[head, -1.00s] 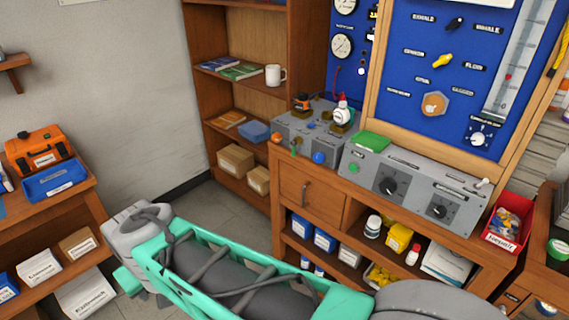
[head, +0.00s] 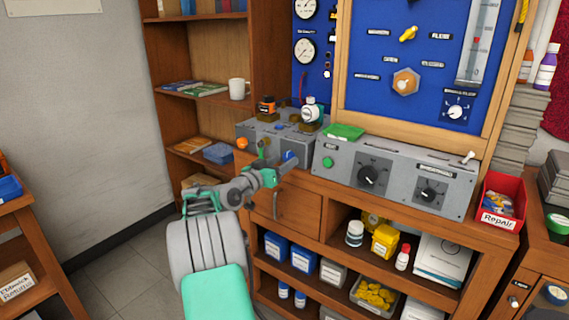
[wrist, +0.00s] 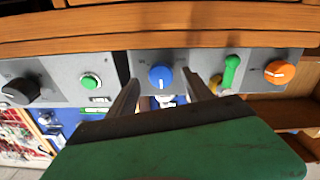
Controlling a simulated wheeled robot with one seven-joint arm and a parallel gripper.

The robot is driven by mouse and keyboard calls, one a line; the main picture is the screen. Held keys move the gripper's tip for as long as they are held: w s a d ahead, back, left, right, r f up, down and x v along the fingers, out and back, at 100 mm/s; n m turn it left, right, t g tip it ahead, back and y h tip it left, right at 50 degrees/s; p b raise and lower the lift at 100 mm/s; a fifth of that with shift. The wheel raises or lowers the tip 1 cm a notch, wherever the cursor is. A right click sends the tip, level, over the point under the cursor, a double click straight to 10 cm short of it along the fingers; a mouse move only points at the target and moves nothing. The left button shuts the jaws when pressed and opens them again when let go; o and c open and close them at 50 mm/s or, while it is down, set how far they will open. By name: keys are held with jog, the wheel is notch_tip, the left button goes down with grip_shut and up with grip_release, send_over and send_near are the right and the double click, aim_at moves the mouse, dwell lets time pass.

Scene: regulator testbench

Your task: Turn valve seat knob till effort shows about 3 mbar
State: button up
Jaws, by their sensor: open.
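A blue round knob (head: 290,156) is on the front of the small grey box left of the bench. In the wrist view the blue knob (wrist: 161,77) lies between my finger tips, with the fingers on either side of it; I cannot tell whether they touch it. No readable label shows which knob is the valve seat knob. My gripper (head: 283,167) is open and reaches up to this box front. Two round gauges, an upper one (head: 306,8) and a lower one (head: 304,50), are on the blue panel; their readings are too small to tell.
Beside the blue knob are a green lever (wrist: 231,71) and an orange knob (wrist: 279,72). A green button (wrist: 91,82) and a black knob (wrist: 20,91) are on the neighbouring grey box. The wooden bench edge (wrist: 150,37) runs close by.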

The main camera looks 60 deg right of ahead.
jog(key=shift+s+d, duration=0.15)
jog(key=shift+d, duration=0.7)
jog(key=shift+c, duration=0.2)
